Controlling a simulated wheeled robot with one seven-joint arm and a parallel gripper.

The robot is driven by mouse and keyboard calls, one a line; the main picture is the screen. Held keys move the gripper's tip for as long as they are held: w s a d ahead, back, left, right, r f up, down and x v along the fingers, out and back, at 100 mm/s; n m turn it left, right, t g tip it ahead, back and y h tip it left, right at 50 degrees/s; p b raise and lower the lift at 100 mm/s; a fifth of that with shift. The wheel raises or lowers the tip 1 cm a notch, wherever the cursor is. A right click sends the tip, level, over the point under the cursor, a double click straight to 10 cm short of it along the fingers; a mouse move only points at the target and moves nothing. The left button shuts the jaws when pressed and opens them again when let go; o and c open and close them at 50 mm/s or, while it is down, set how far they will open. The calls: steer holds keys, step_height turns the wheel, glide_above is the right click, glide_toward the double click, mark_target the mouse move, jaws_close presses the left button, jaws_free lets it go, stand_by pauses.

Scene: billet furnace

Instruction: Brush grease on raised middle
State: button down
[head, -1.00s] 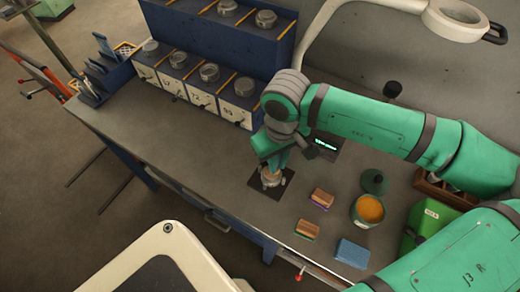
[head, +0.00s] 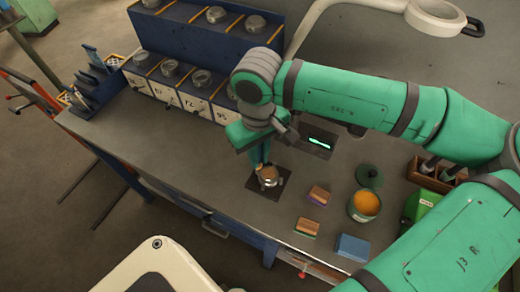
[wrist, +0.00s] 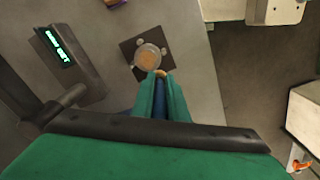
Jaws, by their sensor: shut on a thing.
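A round metal piece (head: 268,174) sits on a dark square pad (head: 255,187) on the bench. In the wrist view its raised middle (wrist: 148,57) looks tan-orange, and the pad (wrist: 128,46) shows around it. My gripper (head: 262,150) is above the piece, pointing down. In the wrist view my gripper (wrist: 160,85) is shut on a thin tool, probably the brush (wrist: 160,73); only its tan end shows past the fingers, close to the piece's edge. Whether it touches cannot be told. An open tin of orange grease (head: 366,204) stands to the right, its green lid (head: 369,175) behind it.
Two striped blocks (head: 318,195) (head: 306,228) and a blue block (head: 352,247) lie near the tin. A lit display (head: 318,140) is behind the pad. A rack of numbered canisters (head: 190,85) stands at the back. A green box (head: 420,207) is at the right. The bench left of the pad is clear.

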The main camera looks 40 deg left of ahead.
step_height(320, 180, up, 2)
steer(key=shift+w+r, duration=0.1)
steer(key=shift+r, duration=0.3)
stand_by(0.5)
